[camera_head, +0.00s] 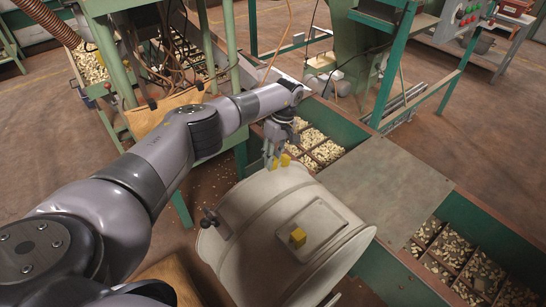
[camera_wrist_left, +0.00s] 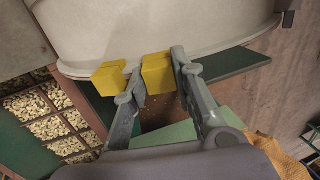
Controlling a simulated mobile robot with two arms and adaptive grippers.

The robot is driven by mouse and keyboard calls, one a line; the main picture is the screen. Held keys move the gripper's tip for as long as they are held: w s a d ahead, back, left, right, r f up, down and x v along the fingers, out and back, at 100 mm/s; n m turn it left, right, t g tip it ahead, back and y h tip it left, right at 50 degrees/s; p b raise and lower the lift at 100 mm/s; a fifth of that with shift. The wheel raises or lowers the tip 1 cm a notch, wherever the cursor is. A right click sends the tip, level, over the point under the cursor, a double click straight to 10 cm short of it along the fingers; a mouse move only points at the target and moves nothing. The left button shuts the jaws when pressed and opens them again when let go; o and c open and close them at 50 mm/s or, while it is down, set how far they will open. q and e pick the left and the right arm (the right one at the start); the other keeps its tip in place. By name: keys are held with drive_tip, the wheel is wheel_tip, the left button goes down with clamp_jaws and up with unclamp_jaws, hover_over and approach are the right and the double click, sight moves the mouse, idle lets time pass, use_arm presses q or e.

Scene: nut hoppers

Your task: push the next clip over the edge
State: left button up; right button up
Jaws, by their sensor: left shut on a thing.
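A large beige drum (camera_head: 258,207) stands below my left arm. The drum rim (camera_wrist_left: 150,45) is close beyond the fingers. My right gripper is not in view.
Green hoppers with divided nut compartments (camera_head: 322,147) lie beyond and right of the drum. A flat grey cover (camera_head: 385,190) spans between them. Green machine frames (camera_head: 400,60) stand behind. Brown floor is open at far left and right.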

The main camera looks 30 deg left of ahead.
use_arm(q)
drive_tip(key=shift+f, duration=0.1)
idle(0.3)
drive_tip(key=o, duration=1)
